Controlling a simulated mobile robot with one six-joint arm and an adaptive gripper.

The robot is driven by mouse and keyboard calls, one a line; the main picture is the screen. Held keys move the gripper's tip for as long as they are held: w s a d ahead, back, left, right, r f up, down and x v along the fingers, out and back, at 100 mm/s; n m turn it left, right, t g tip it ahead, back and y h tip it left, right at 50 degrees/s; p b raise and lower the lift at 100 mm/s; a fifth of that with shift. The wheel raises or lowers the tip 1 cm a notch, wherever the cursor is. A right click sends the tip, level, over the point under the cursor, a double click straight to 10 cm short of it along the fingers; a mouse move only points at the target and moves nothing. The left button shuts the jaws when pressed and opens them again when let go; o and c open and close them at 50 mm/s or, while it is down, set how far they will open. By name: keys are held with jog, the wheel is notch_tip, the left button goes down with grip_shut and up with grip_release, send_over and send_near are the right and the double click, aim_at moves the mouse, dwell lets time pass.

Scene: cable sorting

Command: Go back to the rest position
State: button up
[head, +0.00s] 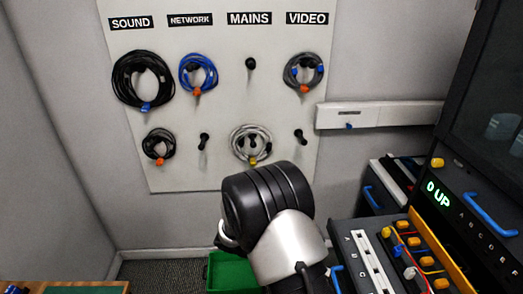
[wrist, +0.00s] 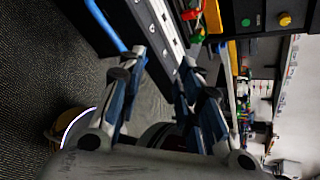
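My gripper (wrist: 165,62) shows in the wrist view with its two fingers apart and nothing between them. It is near a dark panel with a pale strip. In the head view my arm's links cover the lower middle and the gripper cannot be made out. The pegboard (head: 222,125) hangs on the back wall. A large black coil (head: 118,84) and a small black coil (head: 147,148) hang under SOUND. A blue coil (head: 184,74) hangs under NETWORK, a grey coil (head: 235,137) under MAINS, and a dark grey coil (head: 288,75) under VIDEO.
The other pegs, including the upper MAINS peg (head: 250,64), are bare. A green bin (head: 225,273) stands on the floor behind my arm. A rack with a lit display (head: 438,194) and a patch panel with yellow plugs (head: 414,241) fill the right. A wooden-edged surface (head: 70,288) shows at lower left.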

jog(key=s+d+r+m+y, duration=0.1)
jog(key=s+r+m+y, duration=0.3)
jog(key=r+m, duration=0.35)
jog(key=s+d+r+m+y, duration=0.1)
jog(key=s+r+m+y, duration=0.2)
jog(key=s+r+m, duration=0.35)
jog(key=s+a+r+m+t+y, duration=0.2)
jog(key=s+r+m+t+y, duration=0.3)
jog(key=m, duration=0.8)
jog(key=s+r+t, duration=0.1)
jog(key=s+r, duration=0.2)
jog(key=shift+s+a+r+m+t, duration=0.15)
jog(key=shift+s+r+m+t, duration=0.2)
jog(key=shift+m+t, duration=0.05)
